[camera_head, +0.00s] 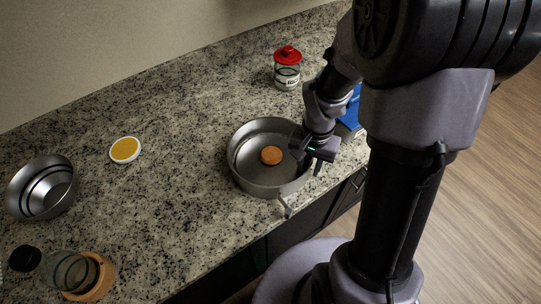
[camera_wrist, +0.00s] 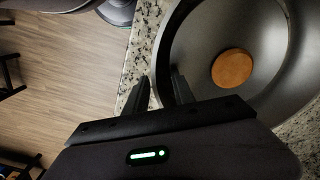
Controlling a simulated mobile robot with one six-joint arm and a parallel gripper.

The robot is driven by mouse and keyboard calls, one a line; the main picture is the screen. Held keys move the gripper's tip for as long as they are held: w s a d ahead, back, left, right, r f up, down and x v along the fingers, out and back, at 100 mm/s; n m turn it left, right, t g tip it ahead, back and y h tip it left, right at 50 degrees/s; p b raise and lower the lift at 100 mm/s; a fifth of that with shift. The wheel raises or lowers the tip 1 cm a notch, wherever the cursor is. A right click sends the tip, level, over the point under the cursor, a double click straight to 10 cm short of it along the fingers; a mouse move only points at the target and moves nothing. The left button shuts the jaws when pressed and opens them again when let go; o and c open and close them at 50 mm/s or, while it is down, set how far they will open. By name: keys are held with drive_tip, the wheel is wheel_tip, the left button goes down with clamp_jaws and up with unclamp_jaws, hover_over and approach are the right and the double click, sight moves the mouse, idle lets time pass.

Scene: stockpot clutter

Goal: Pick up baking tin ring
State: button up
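A wide, round grey metal tin (camera_head: 237,172), which I take to be the baking tin ring, sits near the counter's front edge. A round brown disc (camera_head: 271,155) lies inside it. My gripper (camera_head: 308,160) is at the tin's right side. In the wrist view my gripper (camera_wrist: 159,77) is open, its two dark fingers apart at the rim of the tin (camera_wrist: 278,103). One finger appears outside the wall and the other inside it. I cannot tell whether either finger touches the wall. The brown disc (camera_wrist: 232,69) is clear of the fingers.
A red-lidded jar (camera_head: 287,72) stands behind the tin, and a blue object (camera_head: 350,112) is partly hidden behind my arm. A metal bowl (camera_head: 42,188), a yellow-topped white disc (camera_head: 125,150) and a dark-capped bottle (camera_head: 65,270) are at left. The counter between is clear.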

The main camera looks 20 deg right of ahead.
clamp_jaws()
idle(1.2)
